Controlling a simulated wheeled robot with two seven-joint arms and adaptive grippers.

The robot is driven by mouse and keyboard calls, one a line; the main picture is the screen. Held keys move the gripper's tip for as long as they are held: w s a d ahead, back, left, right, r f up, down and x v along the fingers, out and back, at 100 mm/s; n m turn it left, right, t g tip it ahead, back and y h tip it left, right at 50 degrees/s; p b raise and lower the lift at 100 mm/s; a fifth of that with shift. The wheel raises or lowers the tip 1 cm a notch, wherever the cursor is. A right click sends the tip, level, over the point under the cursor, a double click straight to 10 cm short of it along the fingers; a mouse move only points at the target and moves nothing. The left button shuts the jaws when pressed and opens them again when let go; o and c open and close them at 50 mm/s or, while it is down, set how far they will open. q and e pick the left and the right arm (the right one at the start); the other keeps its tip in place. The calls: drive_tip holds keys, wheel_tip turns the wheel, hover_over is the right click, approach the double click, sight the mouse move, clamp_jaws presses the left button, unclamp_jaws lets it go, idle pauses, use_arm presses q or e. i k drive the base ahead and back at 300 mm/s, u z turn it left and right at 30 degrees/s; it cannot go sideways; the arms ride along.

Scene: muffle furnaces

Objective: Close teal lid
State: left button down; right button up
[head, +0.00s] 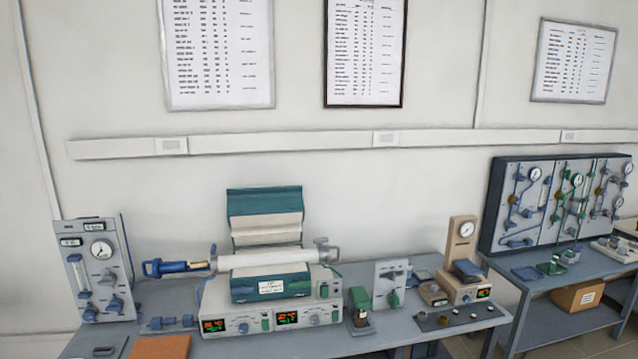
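The teal lid (264,205) belongs to the tube furnace at the middle of the bench. It stands raised and open behind the furnace, with its pale inner lining facing forward. The furnace's teal lower body (270,282) sits on a white control base (270,316) with lit displays. A white tube (265,259) lies across the furnace between the body and the raised lid, with a blue fitting (180,267) at its left end and a grey fitting (326,252) at its right end. Neither of my grippers is in view.
A gauge panel (97,270) stands left of the furnace. An orange-brown pad (160,347) lies at the bench's front left. Small devices, a grey valve block (391,284) and a beige gauge stand (460,243), stand to the right. A second bench (540,290) holds a piping board (560,203).

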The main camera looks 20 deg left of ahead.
sight(266, 215)
drive_tip(key=z, duration=0.5)
drive_tip(key=i, duration=1.05)
drive_tip(key=z, duration=0.35)
drive_tip(key=i, duration=1)
drive_tip(key=u, duration=0.25)
